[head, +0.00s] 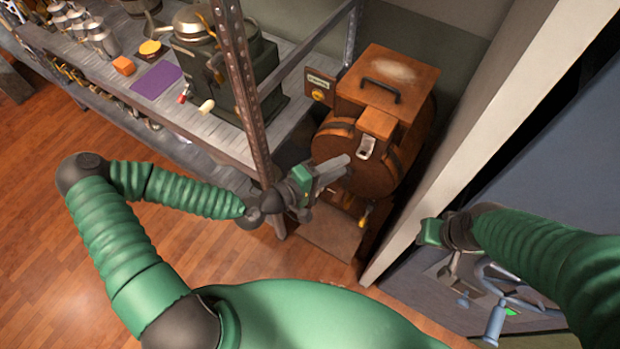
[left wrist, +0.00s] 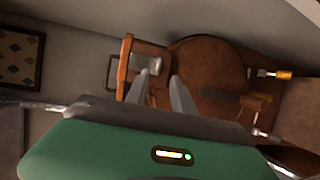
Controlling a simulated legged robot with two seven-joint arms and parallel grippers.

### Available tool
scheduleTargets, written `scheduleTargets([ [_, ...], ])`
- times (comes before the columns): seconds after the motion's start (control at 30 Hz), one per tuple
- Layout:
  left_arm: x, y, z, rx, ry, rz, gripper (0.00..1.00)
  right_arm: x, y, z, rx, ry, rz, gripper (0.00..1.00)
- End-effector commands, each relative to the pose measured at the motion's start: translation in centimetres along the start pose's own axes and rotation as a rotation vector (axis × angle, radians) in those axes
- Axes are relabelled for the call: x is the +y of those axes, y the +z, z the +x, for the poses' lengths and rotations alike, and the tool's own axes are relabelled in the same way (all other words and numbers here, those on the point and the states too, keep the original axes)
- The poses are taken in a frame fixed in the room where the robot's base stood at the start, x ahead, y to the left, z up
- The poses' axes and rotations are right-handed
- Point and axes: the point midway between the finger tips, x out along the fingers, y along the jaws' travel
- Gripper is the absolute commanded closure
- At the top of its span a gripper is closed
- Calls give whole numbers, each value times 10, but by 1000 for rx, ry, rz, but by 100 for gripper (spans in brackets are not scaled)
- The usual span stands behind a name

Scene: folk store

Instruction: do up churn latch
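The churn (head: 345,165) is an orange-brown wooden drum under a wooden box top with a dark handle, right of centre in the head view. A small pale metal latch (head: 366,147) sits on the block at its front. Whether it is fastened I cannot tell. In the left wrist view the round drum face (left wrist: 212,65) is behind the fingers. My left gripper (head: 343,170) is in front of the drum, just below and left of the latch. In the left wrist view its two fingers (left wrist: 161,76) are apart with nothing held between them.
A metal shelf unit (head: 248,100) with a dark green machine (head: 262,85) stands left of the churn. A pale wall edge (head: 480,130) closes in on the right. Yellow-handled taps or tools (left wrist: 283,75) stick out near the drum. Wooden floor (head: 60,200) lies open at left.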

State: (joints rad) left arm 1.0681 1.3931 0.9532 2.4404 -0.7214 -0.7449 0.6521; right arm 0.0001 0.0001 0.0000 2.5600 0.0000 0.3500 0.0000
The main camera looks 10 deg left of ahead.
Motion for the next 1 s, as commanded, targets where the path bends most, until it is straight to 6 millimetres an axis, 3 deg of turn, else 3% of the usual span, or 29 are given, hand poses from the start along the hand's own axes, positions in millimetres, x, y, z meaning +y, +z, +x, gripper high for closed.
scheduleTargets([
  [0.1,-2,-2,-37,7,-1,-3,70,0,1,6,0,0,0,64],
  [0.3,11,-2,-90,6,-2,-10,70,0,-11,-46,1,0,0,64],
  [0.4,4,-3,-105,4,-1,-6,70,0,-12,-50,1,0,0,64],
  [0.57,0,-2,-115,0,-2,-4,70,0,-12,-53,0,0,0,64],
  [1.0,-2,-2,-116,-1,-2,-4,70,0,-12,-52,0,0,0,64],
])
